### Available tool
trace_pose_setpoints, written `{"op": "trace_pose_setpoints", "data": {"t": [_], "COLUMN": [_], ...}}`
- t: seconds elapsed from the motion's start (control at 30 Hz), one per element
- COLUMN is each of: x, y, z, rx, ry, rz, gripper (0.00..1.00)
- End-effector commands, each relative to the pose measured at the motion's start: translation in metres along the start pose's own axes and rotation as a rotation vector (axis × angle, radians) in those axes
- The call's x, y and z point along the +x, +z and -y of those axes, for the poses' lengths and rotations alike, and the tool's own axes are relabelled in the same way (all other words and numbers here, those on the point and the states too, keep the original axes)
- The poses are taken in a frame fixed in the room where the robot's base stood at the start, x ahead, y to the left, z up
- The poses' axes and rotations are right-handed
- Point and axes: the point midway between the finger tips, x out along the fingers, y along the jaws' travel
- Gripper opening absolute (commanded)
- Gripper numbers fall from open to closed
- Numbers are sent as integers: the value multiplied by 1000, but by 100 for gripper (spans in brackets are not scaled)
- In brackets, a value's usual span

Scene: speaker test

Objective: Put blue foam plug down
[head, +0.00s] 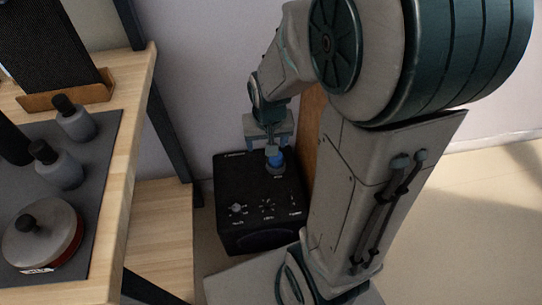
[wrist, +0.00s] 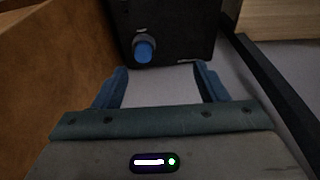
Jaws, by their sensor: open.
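The blue foam plug (head: 274,157) sits at the top of a black speaker box (head: 253,192) in the head view. In the wrist view the blue plug (wrist: 144,50) sits in a grey ring on the black speaker (wrist: 180,25), just beyond the fingertips and left of their middle. My gripper (head: 270,146) is at the back edge of the speaker, close to the plug. In the wrist view my gripper (wrist: 163,68) is open, with nothing between its fingers. How deep the plug sits in the ring is hard to tell.
A brown wooden panel (head: 309,125) stands right beside the speaker. At left, a wooden table (head: 128,130) holds a dark mat (head: 98,170) with grey bottles (head: 60,168) and a round lidded pot (head: 42,232). A lower wooden shelf (head: 165,225) is left of the speaker.

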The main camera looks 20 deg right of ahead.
Motion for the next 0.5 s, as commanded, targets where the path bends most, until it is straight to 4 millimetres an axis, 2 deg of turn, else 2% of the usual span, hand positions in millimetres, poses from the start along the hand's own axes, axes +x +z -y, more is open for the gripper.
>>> {"op": "trace_pose_setpoints", "data": {"t": [0.03, 0.2, 0.33, 0.5], "x": [-18, -61, -80, -90], "y": [11, 52, 76, 89], "z": [3, 7, 8, 8], "rx": [-30, -135, -192, -223], "ry": [-9, -20, -21, -20], "rz": [7, 60, 87, 106], "gripper": [66, 66, 66, 66]}}
